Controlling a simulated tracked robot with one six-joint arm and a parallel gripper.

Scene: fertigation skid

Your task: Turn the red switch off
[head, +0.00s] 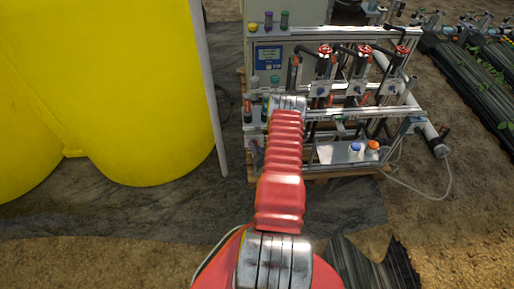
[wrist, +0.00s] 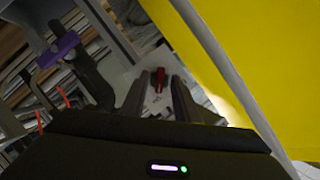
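In the wrist view, a small red switch (wrist: 158,80) stands out from a pale grey plate (wrist: 153,104) that has small dark marking below the switch. My gripper (wrist: 157,92) is open, with one dark finger to the left of the switch and one to the right. The switch shows in the gap between the fingers, with space on both sides; I cannot tell how far it is beyond the fingertips. In the head view my red arm reaches forward to the skid and hides my gripper; I cannot make out the switch there for sure.
The skid (head: 350,113) carries red-handled valves (head: 364,50) and a grey control cabinet (head: 268,30). Two bottles (head: 356,149) stand on its low shelf. A large yellow tank (head: 120,90) and a grey post (head: 211,90) stand to the left. A purple handle (wrist: 57,50) is left of my gripper.

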